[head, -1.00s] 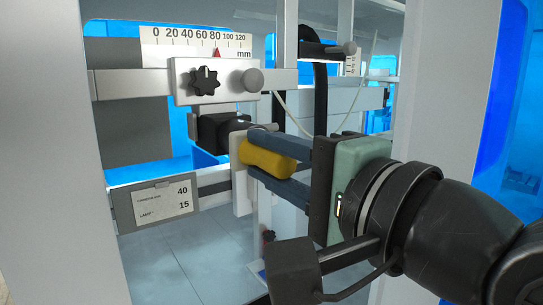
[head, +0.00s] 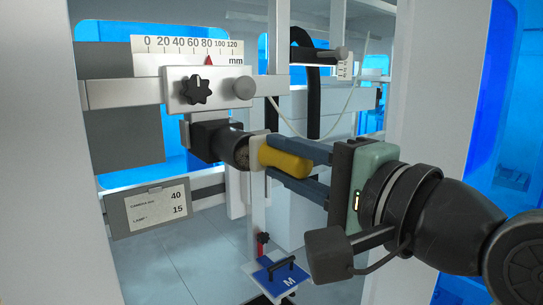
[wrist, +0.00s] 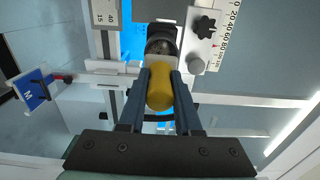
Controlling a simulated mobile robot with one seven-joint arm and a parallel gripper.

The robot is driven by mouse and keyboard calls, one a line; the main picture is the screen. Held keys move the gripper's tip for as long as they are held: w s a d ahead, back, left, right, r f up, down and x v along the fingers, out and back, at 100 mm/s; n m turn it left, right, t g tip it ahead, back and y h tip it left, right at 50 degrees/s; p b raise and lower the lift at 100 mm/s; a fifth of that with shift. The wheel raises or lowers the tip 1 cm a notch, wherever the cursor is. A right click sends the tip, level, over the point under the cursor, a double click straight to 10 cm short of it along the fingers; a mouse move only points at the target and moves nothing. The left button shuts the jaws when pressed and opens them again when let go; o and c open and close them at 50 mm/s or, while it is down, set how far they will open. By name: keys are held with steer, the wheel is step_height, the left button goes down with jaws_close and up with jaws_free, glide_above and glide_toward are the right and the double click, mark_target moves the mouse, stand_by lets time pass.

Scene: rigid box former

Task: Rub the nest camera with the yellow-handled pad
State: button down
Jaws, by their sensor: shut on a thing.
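The nest camera (head: 222,142) is a black box with a round dark barrel, hung under the white sliding bracket (head: 203,89). It also shows in the wrist view (wrist: 162,40). My gripper (head: 287,160) is shut on the yellow handle (head: 285,164) of the pad, with a blue finger on each side. The pale pad face (head: 257,152) points at the camera's barrel end and sits right at it. I cannot tell if they touch. In the wrist view the yellow handle (wrist: 160,88) lies between the fingers, just short of the lens.
A ruler scale (head: 190,48) and a black knob (head: 197,90) are above the camera. A grey card plate (head: 158,206) is below left. A blue plate marked M (head: 280,274) is low down. White posts stand at both sides.

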steer(key=shift+r, duration=0.1)
steer(key=shift+s+a+p, duration=0.25)
steer(key=shift+s+a, duration=0.3)
steer(key=shift+a, duration=0.3)
steer(key=shift+s+a+p, duration=0.25)
steer(key=shift+s+a, duration=0.3)
steer(key=shift+a, duration=0.3)
steer(key=v, duration=0.6)
steer(key=shift+p, duration=0.4)
steer(key=shift+d, duration=0.1)
steer(key=p+v, duration=0.1)
steer(key=v, duration=0.2)
